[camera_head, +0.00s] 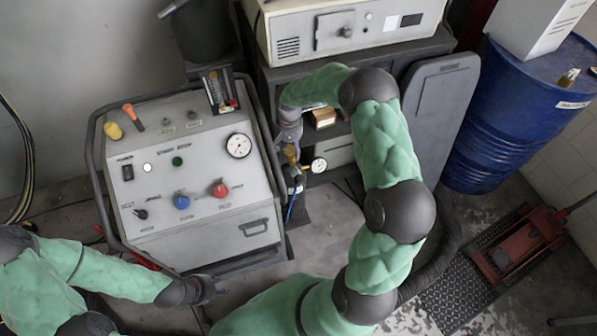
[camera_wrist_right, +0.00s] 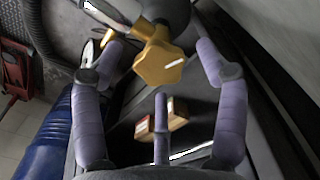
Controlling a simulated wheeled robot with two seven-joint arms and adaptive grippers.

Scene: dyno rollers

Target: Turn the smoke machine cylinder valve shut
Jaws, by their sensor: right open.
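The cylinder valve has a yellow lobed handwheel (camera_wrist_right: 160,66), seen large in the right wrist view. In the head view a small yellow-brass part of the valve (camera_head: 291,155) shows just below my right gripper (camera_head: 291,138). In the wrist view my right gripper (camera_wrist_right: 158,55) is open, with its purple fingers spread either side of the handwheel. I see no clear contact between fingers and handwheel. A small white-faced gauge (camera_head: 318,164) sits beside the valve. My left gripper (camera_head: 207,290) hangs low in front of the console; its fingers are too small to read.
A grey control console (camera_head: 200,190) with knobs and a tubular frame stands left of the valve. A dark shelf (camera_head: 340,130) with small boxes is behind it. A blue drum (camera_head: 500,120) and a red floor jack (camera_head: 518,243) stand at the right.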

